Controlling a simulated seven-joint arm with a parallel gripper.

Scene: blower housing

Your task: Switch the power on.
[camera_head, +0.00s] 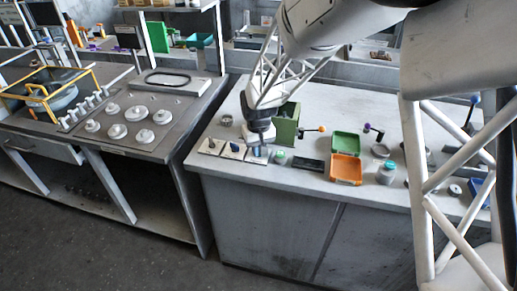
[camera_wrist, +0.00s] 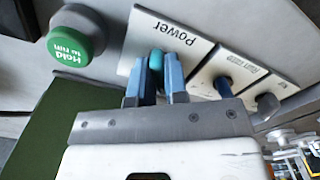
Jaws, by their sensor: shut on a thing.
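The Power panel (camera_wrist: 178,30) is a white plate with a teal-blue switch knob (camera_wrist: 156,60), upside down in the wrist view. My gripper (camera_wrist: 157,78) has its two blue fingers closed around this knob, one on each side. In the head view my gripper (camera_head: 258,146) reaches down onto the Power panel (camera_head: 257,157) near the table's front edge. The fingers hide part of the knob, and its exact setting cannot be told.
A green "Hold to run" button (camera_wrist: 76,36) sits beside the Power panel, also seen in the head view (camera_head: 280,157). A green housing (camera_head: 286,125) stands close behind my gripper. An orange-and-green case (camera_head: 346,168) lies to the right.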

